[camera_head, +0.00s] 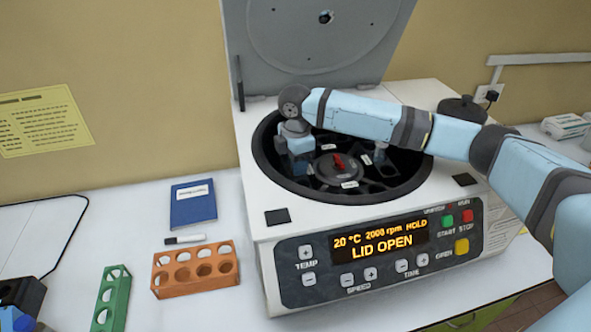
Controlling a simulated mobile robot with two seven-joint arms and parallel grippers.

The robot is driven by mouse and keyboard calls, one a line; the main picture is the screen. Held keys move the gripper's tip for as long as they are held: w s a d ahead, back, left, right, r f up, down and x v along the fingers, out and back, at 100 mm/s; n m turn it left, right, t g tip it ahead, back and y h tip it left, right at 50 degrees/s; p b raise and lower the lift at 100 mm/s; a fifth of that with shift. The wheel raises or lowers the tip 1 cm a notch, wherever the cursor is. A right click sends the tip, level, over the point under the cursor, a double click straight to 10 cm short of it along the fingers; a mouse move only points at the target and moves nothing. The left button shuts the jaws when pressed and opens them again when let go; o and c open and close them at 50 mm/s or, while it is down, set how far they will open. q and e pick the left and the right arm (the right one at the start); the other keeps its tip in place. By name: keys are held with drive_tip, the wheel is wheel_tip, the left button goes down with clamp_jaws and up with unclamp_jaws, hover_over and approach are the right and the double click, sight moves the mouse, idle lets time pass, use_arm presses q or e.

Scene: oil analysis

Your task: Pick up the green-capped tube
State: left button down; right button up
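I see no green-capped tube in this view. The centrifuge (252,205) stands with its grey lid raised and its display reading "LID OPEN". My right arm reaches over it from the right. My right gripper (300,168) points down into the left part of the dark bowl, beside the rotor (338,172) with its red centre knob. Its fingertips are too small and hidden to show whether they are apart or hold anything. A blue and black part of my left gripper (18,305) shows at the lower left corner, cut off by the frame edge.
An orange rack (195,286) with open holes and a green rack (112,300) stand on the white bench, left of the centrifuge. A marker (185,239) and a blue booklet (193,204) lie behind them. The raised lid (310,70) stands behind the bowl.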

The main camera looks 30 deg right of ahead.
drive_tip(key=shift+c, duration=0.5)
drive_tip(key=shift+w+r, duration=0.1)
drive_tip(key=shift+r, duration=0.45)
wheel_tip(320, 180, up, 19)
drive_tip(key=b, duration=0.2)
idle(0.4)
